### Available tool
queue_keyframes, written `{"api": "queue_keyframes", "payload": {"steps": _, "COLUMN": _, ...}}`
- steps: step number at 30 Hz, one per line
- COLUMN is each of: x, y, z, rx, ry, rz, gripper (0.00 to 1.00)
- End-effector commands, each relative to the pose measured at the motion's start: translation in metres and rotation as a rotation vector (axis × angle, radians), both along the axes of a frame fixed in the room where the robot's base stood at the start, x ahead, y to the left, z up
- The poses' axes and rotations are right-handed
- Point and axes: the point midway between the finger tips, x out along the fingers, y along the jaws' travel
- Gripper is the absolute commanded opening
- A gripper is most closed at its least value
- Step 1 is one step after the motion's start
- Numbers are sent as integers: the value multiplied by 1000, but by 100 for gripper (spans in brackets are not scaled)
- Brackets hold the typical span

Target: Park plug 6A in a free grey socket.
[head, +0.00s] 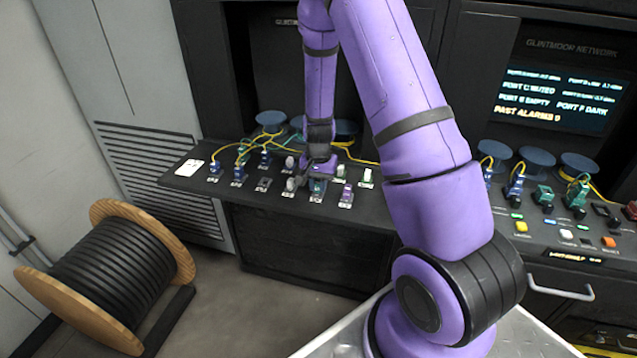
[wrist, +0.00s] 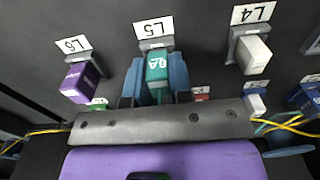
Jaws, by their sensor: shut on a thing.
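My gripper (wrist: 154,93) is shut on a teal plug (wrist: 155,66) with a white marking that looks like 6A, upside down in the wrist view. The plug stands at the grey socket labelled L5 (wrist: 153,45), between my two blue fingers. Its far end meets the socket; how deep it sits I cannot tell. In the head view the teal plug (head: 317,185) is in the front row of the sloping panel, below my gripper (head: 318,172).
A purple plug (wrist: 80,82) sits at L6 and a white plug (wrist: 254,54) at L4, close on either side. Behind are blue plugs (head: 265,158) with yellow and green cables. A cable reel (head: 110,275) stands on the floor at left.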

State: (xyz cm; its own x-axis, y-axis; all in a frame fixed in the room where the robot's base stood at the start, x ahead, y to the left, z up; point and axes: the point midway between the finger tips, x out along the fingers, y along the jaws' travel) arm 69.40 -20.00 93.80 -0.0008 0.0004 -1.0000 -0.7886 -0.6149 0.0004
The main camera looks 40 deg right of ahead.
Motion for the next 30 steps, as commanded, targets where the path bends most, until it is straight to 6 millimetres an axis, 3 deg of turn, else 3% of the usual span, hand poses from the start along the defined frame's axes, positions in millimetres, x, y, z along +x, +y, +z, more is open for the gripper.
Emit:
{"api": "queue_keyframes", "payload": {"steps": 5, "x": 0, "y": 0, "z": -1, "rx": 0, "ry": 0, "rz": 0, "gripper": 0}}
{"api": "queue_keyframes", "payload": {"steps": 6, "x": 0, "y": 0, "z": -1, "rx": 0, "ry": 0, "rz": 0, "gripper": 27}}
{"api": "queue_keyframes", "payload": {"steps": 9, "x": 0, "y": 0, "z": -1, "rx": 0, "ry": 0, "rz": 0, "gripper": 50}}
{"api": "queue_keyframes", "payload": {"steps": 20, "x": 1, "y": 0, "z": 3, "rx": -1, "ry": -2, "rz": 1, "gripper": 50}}
{"api": "queue_keyframes", "payload": {"steps": 30, "x": 1, "y": 1, "z": 54, "rx": -1, "ry": -5, "rz": 2, "gripper": 50}}
